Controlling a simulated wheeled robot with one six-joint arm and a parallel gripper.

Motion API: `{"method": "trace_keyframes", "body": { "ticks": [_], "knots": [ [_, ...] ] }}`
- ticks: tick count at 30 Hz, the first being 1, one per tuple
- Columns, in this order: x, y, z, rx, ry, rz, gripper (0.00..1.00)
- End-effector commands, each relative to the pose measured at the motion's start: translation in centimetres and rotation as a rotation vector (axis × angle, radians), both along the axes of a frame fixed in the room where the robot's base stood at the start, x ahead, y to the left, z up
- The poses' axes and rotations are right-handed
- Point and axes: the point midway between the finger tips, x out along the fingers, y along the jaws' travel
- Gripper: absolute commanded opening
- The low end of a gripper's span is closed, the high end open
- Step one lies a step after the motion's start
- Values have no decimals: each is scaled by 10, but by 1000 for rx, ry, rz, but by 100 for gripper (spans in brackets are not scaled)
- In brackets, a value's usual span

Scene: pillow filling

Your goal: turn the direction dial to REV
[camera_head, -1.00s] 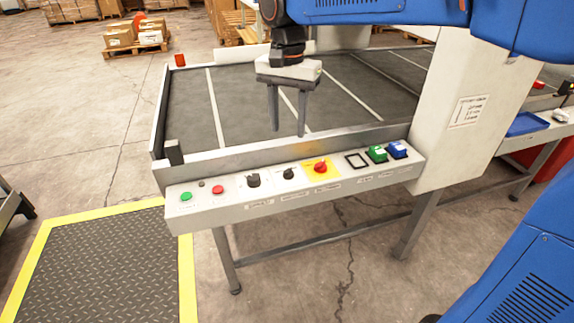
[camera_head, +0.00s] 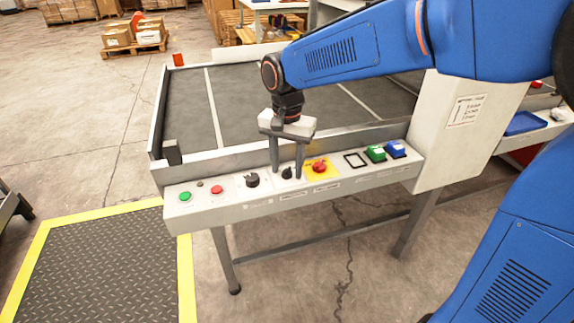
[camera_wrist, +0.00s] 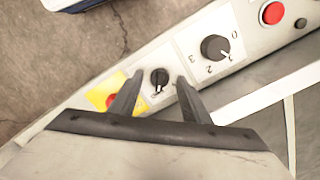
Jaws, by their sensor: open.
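The direction dial (camera_head: 287,173) is a small black knob on a white plate on the front control panel, taken as the dial between my fingers. In the wrist view the dial (camera_wrist: 159,77) shows a white pointer mark toward the picture's bottom; its lettering is too small to read. My gripper (camera_head: 287,176) points down over the panel, open. In the wrist view its fingertips (camera_wrist: 159,75) stand on either side of the dial, with small gaps visible. Whether the tips reach knob height I cannot tell.
Left of it is a larger numbered black dial (camera_head: 252,180), also in the wrist view (camera_wrist: 215,47). Right of it is a red knob on a yellow plate (camera_head: 319,167). Red (camera_head: 217,189) and green (camera_head: 185,196) buttons sit farther left. The conveyor belt (camera_head: 240,110) lies behind the panel.

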Motion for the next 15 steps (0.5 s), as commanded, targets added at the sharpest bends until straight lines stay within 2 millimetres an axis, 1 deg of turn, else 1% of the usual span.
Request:
{"method": "trace_keyframes", "body": {
  "ticks": [6,11,12,15],
  "knots": [
    [0,0,0,0,0,0,43],
    [0,0,0,0,0,0,5],
    [0,0,0,0,0,0,2],
    [0,0,0,0,0,1,2]
  ]
}}
